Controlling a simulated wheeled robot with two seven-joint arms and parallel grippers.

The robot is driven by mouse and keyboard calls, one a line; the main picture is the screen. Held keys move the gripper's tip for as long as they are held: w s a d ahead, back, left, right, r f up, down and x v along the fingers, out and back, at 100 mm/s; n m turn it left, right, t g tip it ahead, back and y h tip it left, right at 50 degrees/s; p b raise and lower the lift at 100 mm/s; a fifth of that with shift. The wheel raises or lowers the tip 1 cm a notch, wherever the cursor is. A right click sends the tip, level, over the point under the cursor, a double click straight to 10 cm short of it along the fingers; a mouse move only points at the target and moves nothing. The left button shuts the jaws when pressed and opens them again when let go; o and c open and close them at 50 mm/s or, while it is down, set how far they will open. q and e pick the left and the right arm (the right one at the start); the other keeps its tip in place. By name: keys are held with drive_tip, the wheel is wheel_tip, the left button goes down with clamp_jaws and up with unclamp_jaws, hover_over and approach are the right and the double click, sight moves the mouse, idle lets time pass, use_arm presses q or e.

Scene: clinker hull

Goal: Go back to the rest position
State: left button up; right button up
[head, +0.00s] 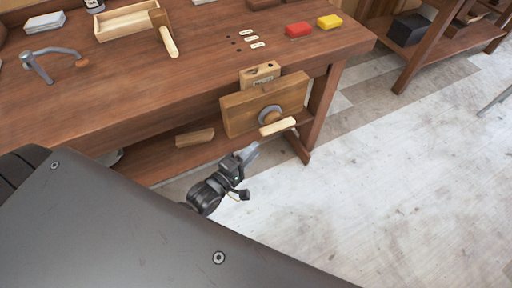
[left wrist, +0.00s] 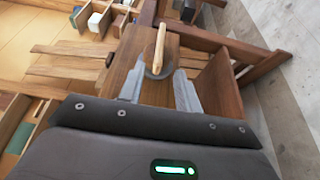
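My left gripper (head: 248,154) is low in front of the workbench (head: 150,95), just below the wooden front vise (head: 240,112). In the left wrist view its two grey fingers (left wrist: 160,90) are apart, with nothing held between them. The vise's round grey hub and pale wooden handle (head: 278,126) show beyond the fingertips; the handle also shows in the left wrist view (left wrist: 159,48). The gripper looks clear of the vise, though the exact gap cannot be told. My right gripper is in neither view.
A wood piece (head: 195,138) lies on the lower shelf. Pale floor (head: 400,180) at the right is clear.

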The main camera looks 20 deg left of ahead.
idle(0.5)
use_arm(q)
drive_tip(key=s+a+f+m+g+y, duration=0.1)
drive_tip(key=s+f+m+g, duration=0.25)
drive_tip(key=f, duration=0.65)
drive_tip(key=s+a+f+m+g+y, duration=0.1)
drive_tip(key=s+f+m+g, duration=0.2)
drive_tip(key=f, duration=0.7)
drive_tip(key=s+a+f+m+g+y, duration=0.1)
drive_tip(key=s+f+m, duration=0.35)
drive_tip(key=f, duration=0.55)
drive_tip(key=s+a+f+m+g+y, duration=0.1)
drive_tip(key=s+a+f+m+g, duration=0.2)
drive_tip(key=s+f, duration=0.5)
drive_tip(key=s+a+f+m+g+y, duration=0.1)
drive_tip(key=s+a+f+m+g, duration=0.2)
drive_tip(key=s+f, duration=0.6)
drive_tip(key=s+g, duration=0.2)
drive_tip(key=s, duration=0.6)
drive_tip(key=shift+f+g, duration=0.3)
drive_tip(key=shift+g, duration=0.05)
drive_tip(key=shift+w+d, duration=0.1)
drive_tip(key=shift+w, duration=0.05)
